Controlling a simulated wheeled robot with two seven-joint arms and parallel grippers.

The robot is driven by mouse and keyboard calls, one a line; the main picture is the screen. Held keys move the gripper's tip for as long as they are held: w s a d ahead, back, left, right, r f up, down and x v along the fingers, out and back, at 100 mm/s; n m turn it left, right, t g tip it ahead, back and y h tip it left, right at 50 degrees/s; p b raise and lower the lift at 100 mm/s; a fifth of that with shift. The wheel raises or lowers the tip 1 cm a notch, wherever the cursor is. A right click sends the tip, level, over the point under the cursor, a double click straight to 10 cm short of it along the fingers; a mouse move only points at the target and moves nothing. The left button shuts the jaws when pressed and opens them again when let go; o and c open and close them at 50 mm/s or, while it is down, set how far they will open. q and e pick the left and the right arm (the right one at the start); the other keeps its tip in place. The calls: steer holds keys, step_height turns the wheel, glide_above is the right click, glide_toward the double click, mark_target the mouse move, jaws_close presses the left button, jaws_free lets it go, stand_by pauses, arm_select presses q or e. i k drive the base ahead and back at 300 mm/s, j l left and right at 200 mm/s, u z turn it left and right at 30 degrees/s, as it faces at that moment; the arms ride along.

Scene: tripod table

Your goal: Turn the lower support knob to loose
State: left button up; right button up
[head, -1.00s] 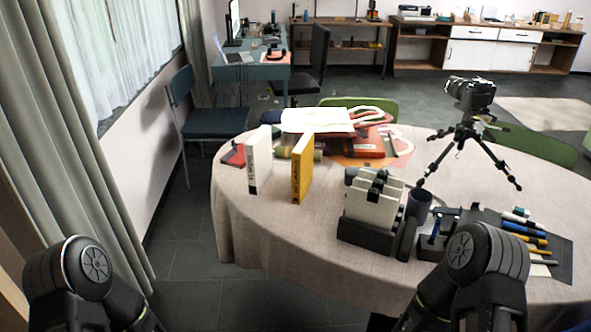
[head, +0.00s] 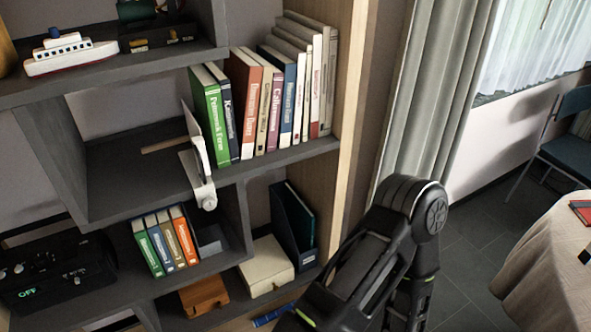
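No tripod or camera is in the head view now, and I see no knob that I can tell is the lower support knob. A white bracket (head: 200,172) with a small round end stands on the middle shelf, left of the books; I cannot tell what it is. A black device (head: 57,273) with several small knobs and a green "OFF" display sits at the lower left. An arm of mine shows at the lower middle, but neither gripper is in view.
A dark shelf unit (head: 150,62) fills the left, with a row of books (head: 275,95), smaller books (head: 166,242), a toy boat (head: 70,50) and a white box (head: 266,266). A curtain (head: 418,110) hangs right of it. The round table's edge (head: 555,255) shows at the right, with grey floor between.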

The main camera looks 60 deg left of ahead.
mark_target(209, 203)
steer(key=u, duration=2.7)
